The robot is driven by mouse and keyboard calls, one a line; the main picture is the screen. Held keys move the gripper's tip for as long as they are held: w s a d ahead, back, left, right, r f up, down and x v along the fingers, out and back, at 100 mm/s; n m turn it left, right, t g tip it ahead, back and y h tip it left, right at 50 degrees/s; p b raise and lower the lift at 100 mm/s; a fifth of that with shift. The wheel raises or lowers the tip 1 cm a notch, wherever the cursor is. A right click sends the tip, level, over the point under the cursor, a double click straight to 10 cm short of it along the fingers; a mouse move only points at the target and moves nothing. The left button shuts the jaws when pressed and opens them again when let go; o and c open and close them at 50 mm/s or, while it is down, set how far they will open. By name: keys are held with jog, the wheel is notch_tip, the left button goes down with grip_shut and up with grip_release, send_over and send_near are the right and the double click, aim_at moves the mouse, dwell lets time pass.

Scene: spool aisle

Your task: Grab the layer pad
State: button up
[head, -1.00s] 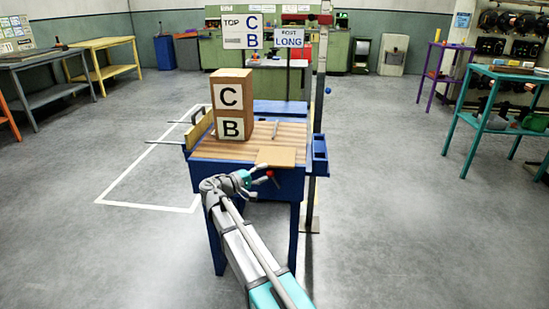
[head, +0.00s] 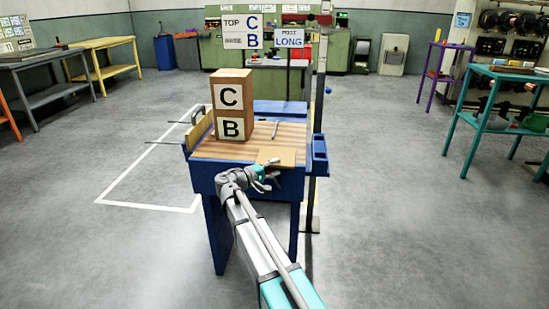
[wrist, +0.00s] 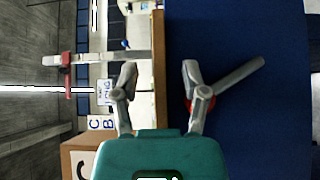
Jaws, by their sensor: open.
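The layer pad appears to be a thin tan square sheet (head: 285,155) lying on the front right of the blue table's striped wooden top (head: 213,149). Its front edge reaches the table's front edge. My gripper (head: 270,173) is open and empty, just in front of that edge. In the wrist view, which is turned sideways, a tan edge (wrist: 158,45) runs between my open fingers (wrist: 159,76), one on each side, apart from both. I cannot tell whether this edge is the pad or the wooden top.
Two stacked boxes, C (head: 229,95) above B (head: 231,127), stand on the table left of the pad. A post (head: 319,100) rises at the right, beside a small blue bin (head: 320,157). A sign (head: 242,31) stands behind. The floor (head: 400,220) at the right is clear.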

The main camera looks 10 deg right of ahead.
dwell(0.5)
grip_shut()
